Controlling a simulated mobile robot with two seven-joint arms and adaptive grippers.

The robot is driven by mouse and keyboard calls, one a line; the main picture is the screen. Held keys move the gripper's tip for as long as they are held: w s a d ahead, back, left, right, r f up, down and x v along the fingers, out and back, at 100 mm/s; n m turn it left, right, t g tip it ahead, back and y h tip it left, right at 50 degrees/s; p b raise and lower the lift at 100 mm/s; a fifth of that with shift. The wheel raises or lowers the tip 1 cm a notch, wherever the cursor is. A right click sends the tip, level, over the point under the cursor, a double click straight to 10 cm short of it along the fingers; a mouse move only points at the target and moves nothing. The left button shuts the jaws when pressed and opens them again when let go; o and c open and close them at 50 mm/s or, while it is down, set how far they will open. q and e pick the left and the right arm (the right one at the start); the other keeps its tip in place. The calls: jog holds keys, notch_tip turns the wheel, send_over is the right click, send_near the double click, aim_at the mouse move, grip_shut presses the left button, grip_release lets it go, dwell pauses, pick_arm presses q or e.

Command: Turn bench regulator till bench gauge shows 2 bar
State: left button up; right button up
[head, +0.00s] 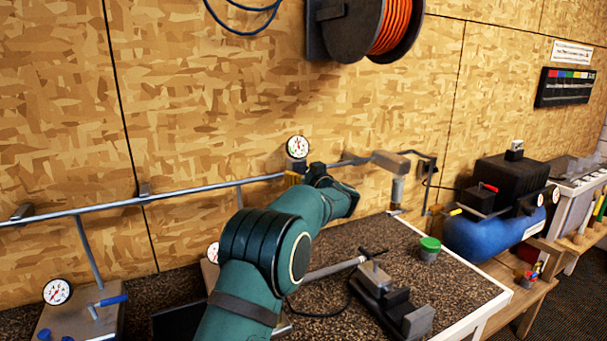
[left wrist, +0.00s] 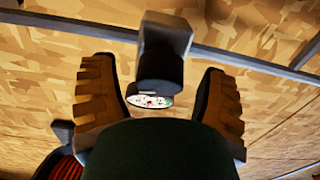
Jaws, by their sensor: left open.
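The bench gauge (head: 297,147), a small white dial, sits on the wall pipe; its reading is too small to tell. In the left wrist view the gauge face (left wrist: 150,101) shows strongly foreshortened and partly covered. The bench regulator (left wrist: 165,38) is a grey block with a dark round knob (left wrist: 160,72). My left gripper (head: 304,178) is at the regulator below the gauge and hides most of it in the head view. Its fingers (left wrist: 158,82) are open, one on each side of the knob, with gaps visible on both sides. My right gripper is not in view.
A metal pipe (head: 190,195) runs along the wooden wall. The bench top (head: 330,307) carries a vise (head: 385,290) and a green-lidded pot (head: 429,249). Another gauge (head: 57,291) stands at left. An orange hose reel (head: 375,28) hangs above; a blue compressor (head: 490,232) stands right.

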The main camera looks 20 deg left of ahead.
pick_arm(q)
jog(key=shift+w+a, duration=0.15)
jog(key=c, duration=1.2)
jog(key=shift+r+n+g+y+p, duration=0.35)
jog(key=shift+n+p, duration=0.55)
jog(key=shift+p, duration=0.35)
jog(key=shift+f+n+g+p, duration=0.15)
jog(key=shift+n+g+p, duration=0.2)
jog(key=shift+n+p, duration=0.3)
jog(key=shift+o, duration=0.2)
jog(key=shift+f+n, duration=0.1)
jog(key=shift+n, duration=0.25)
